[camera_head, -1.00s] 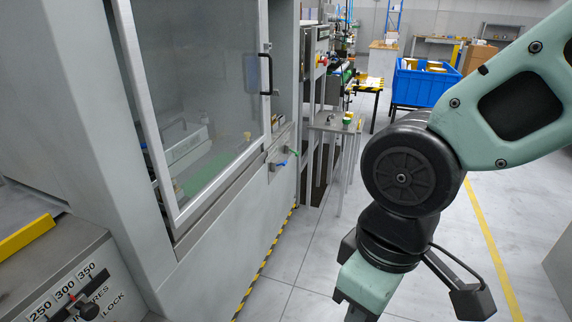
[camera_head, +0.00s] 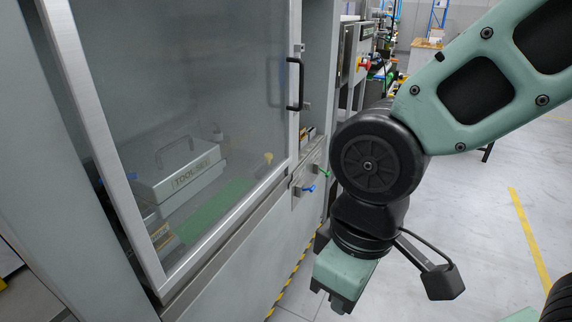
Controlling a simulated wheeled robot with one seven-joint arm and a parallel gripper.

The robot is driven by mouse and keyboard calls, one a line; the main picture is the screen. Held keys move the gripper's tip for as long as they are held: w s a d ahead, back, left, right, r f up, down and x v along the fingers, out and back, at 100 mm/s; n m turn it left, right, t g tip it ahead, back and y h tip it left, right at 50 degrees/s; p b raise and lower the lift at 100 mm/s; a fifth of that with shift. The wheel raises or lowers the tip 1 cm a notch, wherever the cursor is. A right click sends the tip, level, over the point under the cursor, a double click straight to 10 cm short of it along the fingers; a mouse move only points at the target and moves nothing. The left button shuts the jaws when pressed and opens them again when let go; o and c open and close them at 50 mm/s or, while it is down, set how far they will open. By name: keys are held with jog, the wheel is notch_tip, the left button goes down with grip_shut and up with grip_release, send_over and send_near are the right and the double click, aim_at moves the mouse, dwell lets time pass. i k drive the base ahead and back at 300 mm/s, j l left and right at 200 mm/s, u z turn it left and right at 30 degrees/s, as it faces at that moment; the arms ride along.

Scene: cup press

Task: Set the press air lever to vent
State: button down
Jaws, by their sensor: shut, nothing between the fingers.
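A small grey valve block (camera_head: 298,189) is fixed to the press front, below the door's right edge. My gripper (camera_head: 334,296) hangs at the arm's end, pointing down, to the right of and nearer than the levers. It is shut and empty, touching nothing that I can see. Its fingertips are hard to make out.
The press door (camera_head: 195,110) is shut, with a black handle (camera_head: 295,84). Behind its glass sits a toolbox (camera_head: 180,180). A red button (camera_head: 364,64) shows on equipment behind. The floor (camera_head: 455,235) to the right is clear.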

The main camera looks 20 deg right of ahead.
aim_at(311, 189)
jog(key=i+l+u, duration=0.35)
jog(key=i+l, duration=0.3)
jog(key=i, duration=0.5)
